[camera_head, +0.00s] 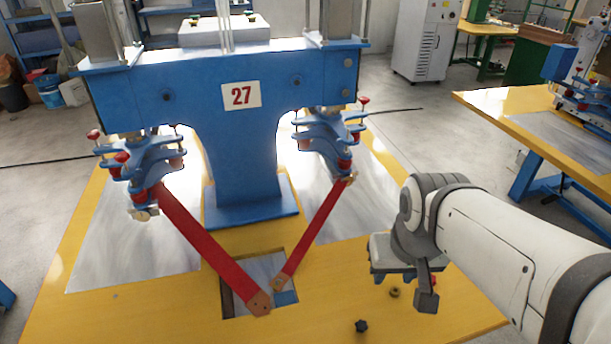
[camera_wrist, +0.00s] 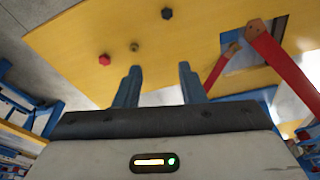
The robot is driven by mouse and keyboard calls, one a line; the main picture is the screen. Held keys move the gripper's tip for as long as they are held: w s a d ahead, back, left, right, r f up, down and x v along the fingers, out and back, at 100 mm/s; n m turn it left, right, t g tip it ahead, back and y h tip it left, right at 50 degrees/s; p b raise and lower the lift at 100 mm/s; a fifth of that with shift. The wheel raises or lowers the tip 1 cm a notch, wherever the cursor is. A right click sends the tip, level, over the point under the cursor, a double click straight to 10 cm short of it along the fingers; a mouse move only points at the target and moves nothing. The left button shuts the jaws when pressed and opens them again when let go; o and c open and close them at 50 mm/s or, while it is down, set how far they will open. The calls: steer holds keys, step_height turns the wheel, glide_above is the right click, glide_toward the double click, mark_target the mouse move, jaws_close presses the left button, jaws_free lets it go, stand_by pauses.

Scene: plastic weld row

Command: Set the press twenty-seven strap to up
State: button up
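The blue press marked 27 (camera_head: 240,95) stands on a yellow table. A wide red strap (camera_head: 205,240) slants from its left head down to the square opening; its brown end lies at the opening's near edge. A thinner-looking red strap (camera_head: 315,225) slants from the right head to the opening. Both lower ends show in the wrist view, where one strap (camera_wrist: 285,68) is nearest. My gripper (camera_wrist: 157,75) is open and empty, its two fingers apart. In the head view my gripper (camera_head: 395,272) is over the table's right side, apart from both straps.
A brass knob (camera_head: 394,292) and black knob (camera_head: 361,326) sit on the yellow table (camera_head: 455,315) near my gripper. A red knob (camera_wrist: 104,59) shows in the wrist view. The square opening (camera_head: 232,303) is front centre. Another yellow table (camera_head: 510,110) stands right.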

steer(key=shift+w+d, duration=0.1)
steer(key=shift+w, duration=0.1)
steer(key=shift+o, duration=0.5)
steer(key=shift+s, duration=0.15)
steer(key=shift+o, duration=0.8)
steer(key=shift+w, duration=0.25)
steer(key=shift+o, duration=0.7)
steer(key=w+a+f+m+b, duration=0.1)
steer(key=w+a+f+b, duration=0.1)
steer(key=w, duration=0.4)
steer(key=w+a+f+m+g+b, duration=0.1)
steer(key=w+a+f+m+b, duration=0.1)
steer(key=w, duration=0.5)
steer(key=shift+a+f, duration=0.25)
steer(key=shift+a, duration=0.25)
steer(key=m+g+b, duration=0.2)
steer(key=m+b, duration=0.2)
steer(key=b, duration=0.1)
glide_above(304, 244)
steer(key=f, duration=1.1)
steer(key=shift+s+d+f, duration=0.15)
steer(key=shift+d+f, duration=0.05)
steer(key=shift+d, duration=0.05)
steer(key=shift+w+a+f, duration=0.25)
steer(key=shift+f, duration=0.35)
step_height(304, 244, down, 7)
steer(key=shift+f, duration=0.1)
